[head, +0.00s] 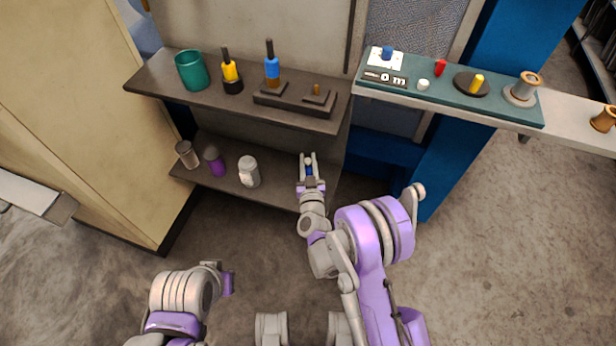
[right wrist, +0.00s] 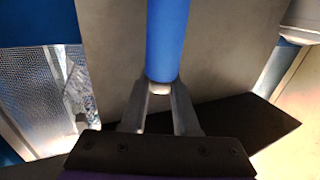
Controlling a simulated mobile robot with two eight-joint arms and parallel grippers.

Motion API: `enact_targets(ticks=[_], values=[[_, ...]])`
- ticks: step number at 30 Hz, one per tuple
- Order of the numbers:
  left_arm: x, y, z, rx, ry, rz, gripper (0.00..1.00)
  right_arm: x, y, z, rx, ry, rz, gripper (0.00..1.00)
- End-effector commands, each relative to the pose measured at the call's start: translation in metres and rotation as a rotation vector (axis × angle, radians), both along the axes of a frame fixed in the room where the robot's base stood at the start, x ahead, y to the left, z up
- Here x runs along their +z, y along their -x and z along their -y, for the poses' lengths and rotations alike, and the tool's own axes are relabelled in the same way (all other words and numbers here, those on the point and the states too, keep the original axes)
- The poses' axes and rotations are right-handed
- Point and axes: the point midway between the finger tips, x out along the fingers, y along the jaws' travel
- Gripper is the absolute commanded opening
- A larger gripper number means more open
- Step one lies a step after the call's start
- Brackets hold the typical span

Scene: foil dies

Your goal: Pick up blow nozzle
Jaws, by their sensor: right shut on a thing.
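In the head view my right gripper (head: 310,174) is in front of the right end of the lower shelf. It is shut on a slim blue cylinder (head: 309,170), which I take to be the blow nozzle. In the right wrist view the blue cylinder (right wrist: 167,40) stands between the two fingers, its pale lower end between them. Its far end is cut off by the top of that view. My left arm shows at the lower left of the head view, but its fingers cannot be seen.
The lower shelf (head: 215,188) holds a grey cylinder (head: 187,154), a purple bottle (head: 214,161) and a white jar (head: 249,171). The upper shelf (head: 150,83) holds a teal cup (head: 192,71), tools and a dark stepped block (head: 295,101). A teal board (head: 445,98) with small parts lies at right.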

Motion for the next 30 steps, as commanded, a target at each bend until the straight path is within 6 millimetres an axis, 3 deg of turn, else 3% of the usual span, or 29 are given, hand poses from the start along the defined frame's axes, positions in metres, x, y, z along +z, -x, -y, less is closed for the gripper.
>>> enact_targets(ticks=[11, 24, 30], values=[[0.001, 0.000, 0.000, 0.000, 0.000, 0.000, 0.00, 0.004, 0.000, 0.000, 0.000, 0.000, 0.001, 0.00], [0.026, 0.003, 0.000, 0.000, 0.000, 0.008, 0.00, 0.084, 0.000, 0.000, 0.000, 0.000, 0.001, 0.00], [0.029, 0.004, 0.000, 0.000, 0.000, 0.009, 0.00, 0.100, 0.000, 0.000, 0.000, 0.001, 0.000, 0.00]])
